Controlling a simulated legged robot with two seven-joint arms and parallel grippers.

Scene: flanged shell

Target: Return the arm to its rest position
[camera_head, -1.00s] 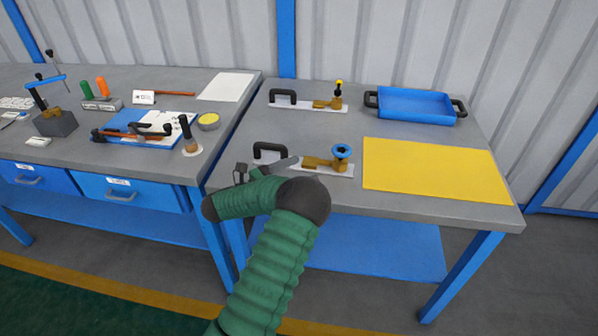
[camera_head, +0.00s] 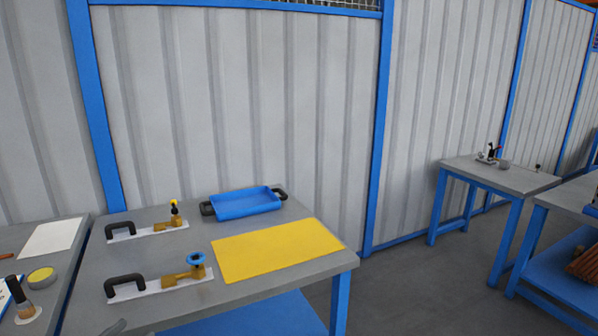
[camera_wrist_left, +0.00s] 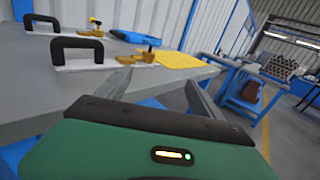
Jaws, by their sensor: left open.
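My left gripper (camera_wrist_left: 160,96) shows in the left wrist view with its two grey fingers spread and nothing between them. It is at the near edge of the grey table (camera_head: 310,262), close to the nearer white plate. In the head view only a grey tip of it (camera_head: 113,328) shows at the bottom left; the rest of the arm is out of frame. The nearer white plate (camera_head: 150,292) carries a black handle (camera_head: 125,283) and a brass valve with a blue handwheel (camera_head: 195,258). My right gripper is in neither view.
A second white plate (camera_head: 147,235) with a black handle and yellow-knobbed brass valve lies farther back. A blue tray (camera_head: 245,205) stands at the back, and a yellow mat (camera_head: 275,250) lies right of the valves. Another bench (camera_head: 500,175) stands far right, with open floor between.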

